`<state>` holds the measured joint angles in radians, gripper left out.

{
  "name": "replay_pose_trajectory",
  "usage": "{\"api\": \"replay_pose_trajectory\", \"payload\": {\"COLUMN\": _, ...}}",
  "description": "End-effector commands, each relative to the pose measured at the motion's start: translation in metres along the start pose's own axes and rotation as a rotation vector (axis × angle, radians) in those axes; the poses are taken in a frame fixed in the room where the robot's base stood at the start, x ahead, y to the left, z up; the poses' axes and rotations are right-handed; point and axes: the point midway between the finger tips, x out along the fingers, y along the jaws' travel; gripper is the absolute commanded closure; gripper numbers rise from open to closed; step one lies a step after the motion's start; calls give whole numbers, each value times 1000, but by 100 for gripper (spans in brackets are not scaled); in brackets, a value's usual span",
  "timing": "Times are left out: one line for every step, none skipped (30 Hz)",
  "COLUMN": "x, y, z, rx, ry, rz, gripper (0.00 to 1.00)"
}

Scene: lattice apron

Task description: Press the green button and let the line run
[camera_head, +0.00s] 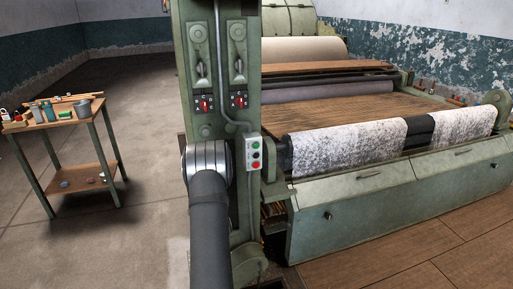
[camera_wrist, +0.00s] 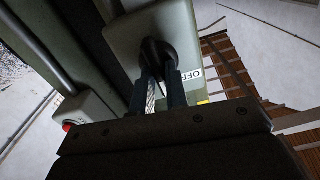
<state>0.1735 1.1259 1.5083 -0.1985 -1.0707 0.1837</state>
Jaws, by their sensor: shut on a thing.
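The green button (camera_head: 255,144) is the top one on a small pale button box (camera_head: 248,160) on the green machine column. A dark button and a red button sit below it. In the wrist view, part of what looks like this box (camera_wrist: 88,112) shows at the left with a red button (camera_wrist: 67,127). My gripper (camera_wrist: 160,78) is shut on a dark switch handle (camera_wrist: 154,48) on a grey-green housing (camera_wrist: 178,25). An "OFF" label (camera_wrist: 193,74) shows beside the fingers. In the head view my arm hides the fingers and handle, left of the button box.
The column (camera_head: 221,120) also carries two red selector switches (camera_head: 204,105) (camera_head: 239,101) higher up. To the right is the machine with speckled cloth (camera_head: 348,147) over its front roller. A wooden table (camera_head: 60,122) with small items stands far left, with clear floor between.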

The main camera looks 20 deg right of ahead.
Motion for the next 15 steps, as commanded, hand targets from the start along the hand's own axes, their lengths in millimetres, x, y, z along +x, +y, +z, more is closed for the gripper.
{"api": "replay_pose_trajectory", "payload": {"x": 1, "y": 1, "z": -2, "rx": 1, "ry": 5, "rz": 2, "gripper": 100}}
{"api": "replay_pose_trajectory", "payload": {"x": 1, "y": 1, "z": -2, "rx": 1, "ry": 5, "rz": 2, "gripper": 100}}
{"api": "replay_pose_trajectory", "payload": {"x": 1, "y": 1, "z": -2, "rx": 1, "ry": 5, "rz": 2, "gripper": 100}}
{"api": "replay_pose_trajectory", "payload": {"x": 1, "y": 1, "z": -2, "rx": 1, "ry": 5, "rz": 2, "gripper": 100}}
{"api": "replay_pose_trajectory", "payload": {"x": 1, "y": 1, "z": -2, "rx": 1, "ry": 5, "rz": 2, "gripper": 100}}
{"api": "replay_pose_trajectory", "payload": {"x": 1, "y": 1, "z": -2, "rx": 1, "ry": 5, "rz": 2, "gripper": 100}}
{"api": "replay_pose_trajectory", "payload": {"x": 1, "y": 1, "z": -2, "rx": 1, "ry": 5, "rz": 2, "gripper": 91}}
{"api": "replay_pose_trajectory", "payload": {"x": 1, "y": 1, "z": -3, "rx": 1, "ry": 6, "rz": 3, "gripper": 96}}
{"api": "replay_pose_trajectory", "payload": {"x": 1, "y": 2, "z": -3, "rx": 2, "ry": 7, "rz": 5, "gripper": 100}}
{"api": "replay_pose_trajectory", "payload": {"x": 1, "y": 3, "z": -5, "rx": 5, "ry": 9, "rz": 9, "gripper": 100}}
{"api": "replay_pose_trajectory", "payload": {"x": 1, "y": 5, "z": -6, "rx": 8, "ry": 12, "rz": 14, "gripper": 100}}
{"api": "replay_pose_trajectory", "payload": {"x": 0, "y": 8, "z": -10, "rx": 16, "ry": 18, "rz": 25, "gripper": 100}}
{"api": "replay_pose_trajectory", "payload": {"x": 0, "y": 12, "z": -14, "rx": 23, "ry": 25, "rz": 38, "gripper": 100}}
{"api": "replay_pose_trajectory", "payload": {"x": -1, "y": 16, "z": -18, "rx": 33, "ry": 32, "rz": 52, "gripper": 100}}
{"api": "replay_pose_trajectory", "payload": {"x": -3, "y": 23, "z": -25, "rx": 48, "ry": 45, "rz": 76, "gripper": 100}}
